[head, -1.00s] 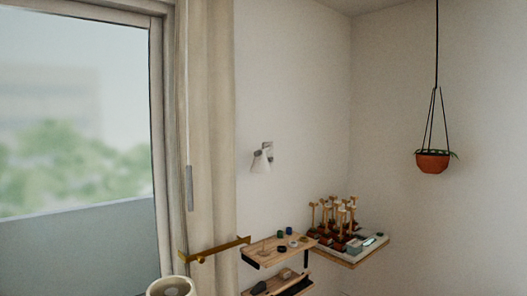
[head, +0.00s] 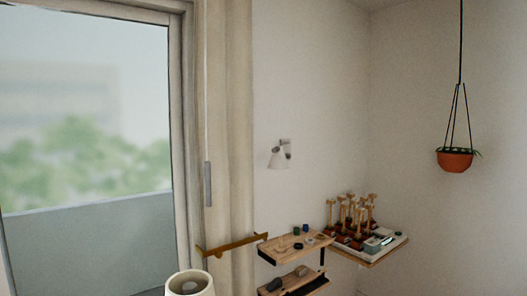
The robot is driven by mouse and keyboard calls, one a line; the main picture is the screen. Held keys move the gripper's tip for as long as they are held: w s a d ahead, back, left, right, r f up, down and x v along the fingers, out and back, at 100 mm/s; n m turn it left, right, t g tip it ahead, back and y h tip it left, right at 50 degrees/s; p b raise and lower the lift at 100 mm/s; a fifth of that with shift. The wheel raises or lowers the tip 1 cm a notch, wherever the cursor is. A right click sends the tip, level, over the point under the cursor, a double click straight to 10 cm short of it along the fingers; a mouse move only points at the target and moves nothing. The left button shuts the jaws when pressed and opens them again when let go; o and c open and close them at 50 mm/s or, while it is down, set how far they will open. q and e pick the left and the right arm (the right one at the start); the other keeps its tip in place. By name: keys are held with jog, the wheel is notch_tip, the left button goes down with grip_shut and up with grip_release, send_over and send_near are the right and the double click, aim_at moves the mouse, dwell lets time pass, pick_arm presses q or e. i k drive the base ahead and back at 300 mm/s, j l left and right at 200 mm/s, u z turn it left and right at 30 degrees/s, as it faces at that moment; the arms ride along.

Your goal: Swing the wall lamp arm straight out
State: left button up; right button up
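A small wall lamp (head: 280,157) with a pale cone shade hangs on the wall right of the curtain, its shade pointing down. A brass bar (head: 230,246) runs nearly level in front of the curtain's lower part. Below it, a cream round shade (head: 190,284), open at the top, is cut by the bottom edge. I cannot tell whether the bar and the cream shade are joined. Neither of my grippers is in view.
Two small wooden shelves (head: 296,252) with small items are on the wall, right of the bar. A corner shelf (head: 372,262) holds a tray with several wooden-handled tools. A potted plant (head: 455,161) hangs at right. A large window (head: 85,130) fills the left.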

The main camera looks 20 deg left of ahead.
aim_at(278, 161)
jog(key=i+l+u, duration=0.2)
jog(key=i+u, duration=0.25)
jog(key=i+l+u, duration=0.2)
jog(key=u, duration=0.25)
jog(key=i+l+u, duration=0.1)
jog(key=l, duration=0.25)
jog(key=i+l, duration=0.35)
jog(key=i+l+u, duration=0.15)
jog(key=l, duration=0.25)
